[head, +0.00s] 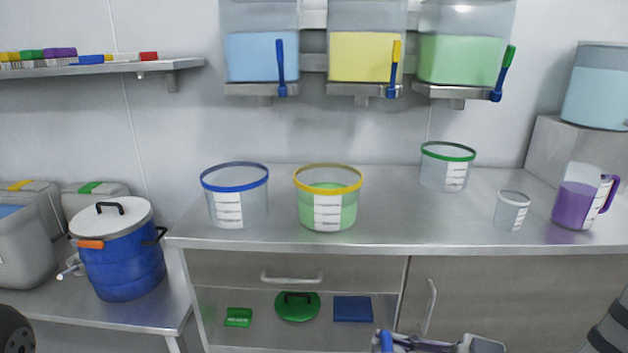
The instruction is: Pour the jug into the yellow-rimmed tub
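The jug (575,205) stands upright at the right end of the worktop. It is clear, holds purple liquid and has a purple handle on its right. The yellow-rimmed tub (347,188) stands left of the worktop's middle, with green liquid in its lower part. What looks like my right gripper (400,345) is cut off at the bottom edge, well below and in front of the worktop. It shows grey and blue parts, and whether it is open or shut cannot be seen. It is far from both jug and tub. My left gripper is not in view.
A blue-rimmed tub (236,200) stands left of the yellow-rimmed one. A green-rimmed tub (447,168) and a small clear cup (511,210) stand between it and the jug. Wall dispensers (361,55) hang above. The worktop (410,220) is clear between yellow-rimmed tub and cup.

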